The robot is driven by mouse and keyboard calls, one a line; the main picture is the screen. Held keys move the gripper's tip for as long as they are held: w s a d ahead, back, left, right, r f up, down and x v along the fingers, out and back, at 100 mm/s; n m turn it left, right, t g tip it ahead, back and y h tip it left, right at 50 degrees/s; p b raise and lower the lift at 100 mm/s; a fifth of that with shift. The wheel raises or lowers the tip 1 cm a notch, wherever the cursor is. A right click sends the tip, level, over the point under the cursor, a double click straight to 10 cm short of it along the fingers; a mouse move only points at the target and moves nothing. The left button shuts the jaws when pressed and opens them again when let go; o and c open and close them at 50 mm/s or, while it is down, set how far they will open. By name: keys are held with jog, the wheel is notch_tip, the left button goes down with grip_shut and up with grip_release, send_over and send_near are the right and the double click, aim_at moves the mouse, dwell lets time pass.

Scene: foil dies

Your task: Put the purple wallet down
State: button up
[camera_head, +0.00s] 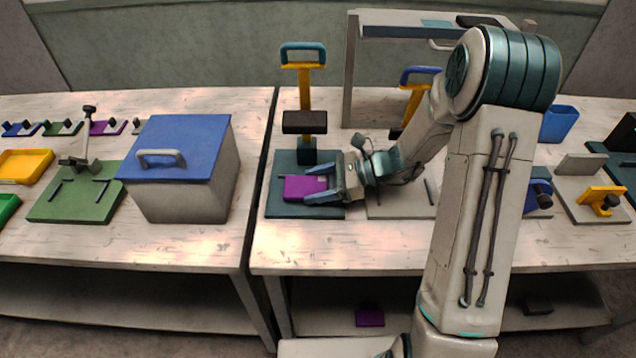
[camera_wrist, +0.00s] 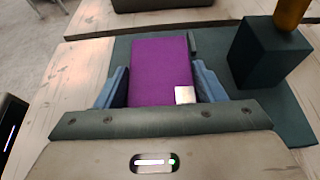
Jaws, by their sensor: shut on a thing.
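The purple wallet (camera_head: 303,188) is a flat rectangle over the dark teal base plate (camera_head: 281,207) of a press with a yellow post. My gripper (camera_head: 334,186) reaches in from the right and is shut on the wallet. In the wrist view the wallet (camera_wrist: 160,68) lies between the two blue fingers of my gripper (camera_wrist: 161,88), with a small pale square at its near right corner. The plate (camera_wrist: 222,55) shows below and around it. I cannot tell whether the wallet touches the plate.
The press's dark block (camera_head: 305,122) hangs above the plate's back; its teal post foot (camera_wrist: 265,52) stands close right of the wallet in the wrist view. A blue-lidded box (camera_head: 183,140) is on the left table. A purple item (camera_head: 370,315) lies on the lower shelf.

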jog(key=shift+f, duration=0.3)
jog(key=o, duration=1)
jog(key=shift+r, duration=0.1)
